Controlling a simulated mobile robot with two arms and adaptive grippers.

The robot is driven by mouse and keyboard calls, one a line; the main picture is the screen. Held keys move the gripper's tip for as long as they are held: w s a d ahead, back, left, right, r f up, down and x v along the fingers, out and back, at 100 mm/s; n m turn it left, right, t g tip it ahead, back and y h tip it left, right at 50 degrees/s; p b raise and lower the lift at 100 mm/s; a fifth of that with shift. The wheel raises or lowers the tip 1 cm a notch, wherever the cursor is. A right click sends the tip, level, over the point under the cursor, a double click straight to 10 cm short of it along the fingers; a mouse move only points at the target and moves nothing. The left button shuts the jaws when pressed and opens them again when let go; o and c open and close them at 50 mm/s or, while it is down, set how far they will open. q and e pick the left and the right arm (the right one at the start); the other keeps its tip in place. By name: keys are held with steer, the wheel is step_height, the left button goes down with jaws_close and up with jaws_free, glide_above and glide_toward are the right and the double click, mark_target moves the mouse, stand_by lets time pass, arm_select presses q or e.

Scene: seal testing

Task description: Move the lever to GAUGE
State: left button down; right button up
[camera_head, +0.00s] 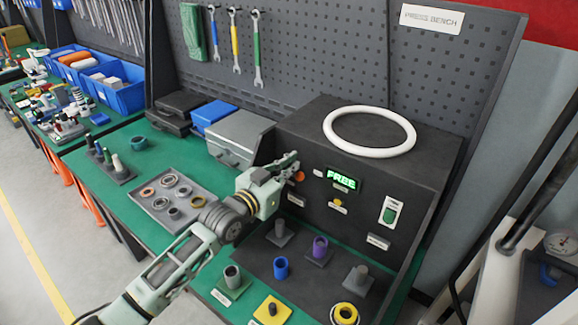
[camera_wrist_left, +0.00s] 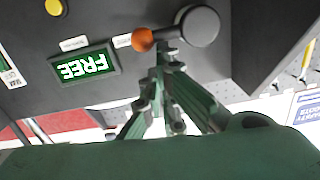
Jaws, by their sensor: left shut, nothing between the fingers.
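The lever shows as an orange knob (camera_head: 299,176) on the dark press box front, left of a green display (camera_head: 341,179) reading FREE. In the left wrist view the orange knob (camera_wrist_left: 142,39) sits beside a grey round hub (camera_wrist_left: 199,26), and the display (camera_wrist_left: 84,67) appears upside down. My left gripper (camera_head: 292,160) is shut and empty, its tips right at the lever. In the wrist view the fingertips (camera_wrist_left: 167,46) overlap the edge of the knob and hub; I cannot tell whether they touch. The small labels are unreadable. My right gripper is not in view.
A white ring (camera_head: 369,132) lies on top of the press box (camera_head: 290,122). A yellow button (camera_head: 337,202) and a green switch (camera_head: 389,213) are on its front. Several posts and rings stand below. A grey case (camera_head: 238,136) and a parts tray (camera_head: 150,208) are to the left.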

arm_select(q)
steer(key=shift+s+d+f+m, duration=0.2)
steer(key=shift+f+m, duration=0.1)
steer(key=shift+m, duration=0.2)
step_height(320, 180, down, 9)
steer(key=m+t+b, duration=0.1)
steer(key=m+b, duration=0.7)
steer(key=m, duration=0.7)
steer(key=shift+w+a+m+b, duration=0.3)
steer(key=shift+w+a, duration=0.05)
steer(key=shift+a, duration=0.05)
steer(key=shift+r, duration=0.1)
